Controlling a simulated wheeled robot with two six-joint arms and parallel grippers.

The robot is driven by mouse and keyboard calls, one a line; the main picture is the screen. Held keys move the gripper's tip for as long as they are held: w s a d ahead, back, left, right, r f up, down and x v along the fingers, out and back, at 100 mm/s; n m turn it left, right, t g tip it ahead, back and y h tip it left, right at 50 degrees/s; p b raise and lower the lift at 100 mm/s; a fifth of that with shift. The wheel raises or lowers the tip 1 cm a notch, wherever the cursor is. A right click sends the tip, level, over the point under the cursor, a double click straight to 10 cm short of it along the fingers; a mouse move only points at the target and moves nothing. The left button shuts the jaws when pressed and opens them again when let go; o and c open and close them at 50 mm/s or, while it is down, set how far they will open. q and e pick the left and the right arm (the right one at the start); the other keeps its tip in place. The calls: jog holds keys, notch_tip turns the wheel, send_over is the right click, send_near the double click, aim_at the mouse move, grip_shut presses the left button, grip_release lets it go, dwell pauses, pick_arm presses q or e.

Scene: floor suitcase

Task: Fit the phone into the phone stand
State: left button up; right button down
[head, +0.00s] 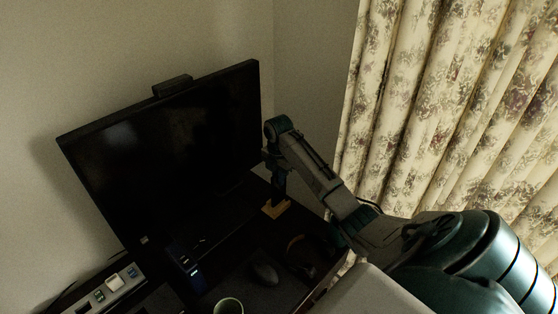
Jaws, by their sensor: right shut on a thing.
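My right arm reaches in from the right, and its gripper (278,191) points down beside the right edge of the monitor. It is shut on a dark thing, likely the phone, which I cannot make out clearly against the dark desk. A small light-wood stand (276,208), likely the phone stand, sits on the desk directly under the gripper. I cannot tell whether the held thing touches the stand or is in its slot. My left gripper is not in view.
A large black monitor (170,150) stands left of the gripper. A mouse (265,273), a mug (228,306), a dark blue box (184,264) and a light grey panel (114,292) are on the desk nearer me. A curved brown-banded item (295,243) lies near the stand. Curtains (450,110) hang at right.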

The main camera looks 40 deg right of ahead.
aim_at(279, 202)
notch_tip(279, 202, down, 4)
jog(key=shift+r+p, duration=0.2)
jog(key=shift+p, duration=0.6)
jog(key=shift+f, duration=0.15)
jog(key=c, duration=1.5)
grip_release()
notch_tip(279, 202, up, 10)
jog(key=b, duration=0.3)
jog(key=shift+f, duration=0.1)
jog(key=shift+r+p, duration=0.55)
jog(key=shift+r, duration=0.75)
